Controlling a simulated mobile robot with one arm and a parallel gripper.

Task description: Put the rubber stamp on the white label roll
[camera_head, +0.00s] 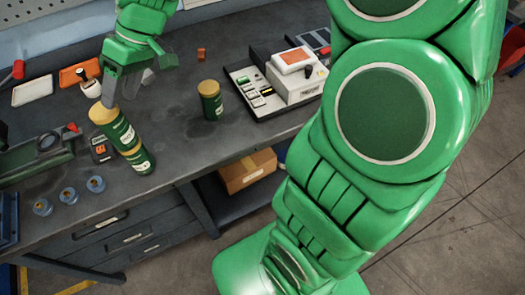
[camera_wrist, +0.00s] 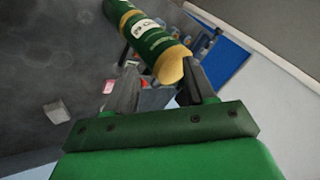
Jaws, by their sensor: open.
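My gripper (camera_head: 120,88) is open and empty above the bench in the head view, its fingers pointing down. The gold lid of a green can (camera_head: 118,132) is close below a fingertip; in the wrist view the can (camera_wrist: 148,35) reaches toward the gap between the fingers (camera_wrist: 165,88). I cannot tell whether they touch. A small dark-topped thing (camera_head: 81,74), perhaps the rubber stamp, is at the orange tray. A small cream-white thing (camera_head: 91,89), perhaps the label roll, is just in front of it. Both are too small to be sure, and neither is clear in the wrist view.
An orange tray (camera_head: 72,75) and a white tray (camera_head: 33,91) lie at the back left. Another green can (camera_head: 211,100) stands mid-bench, left of a white device (camera_head: 296,80).

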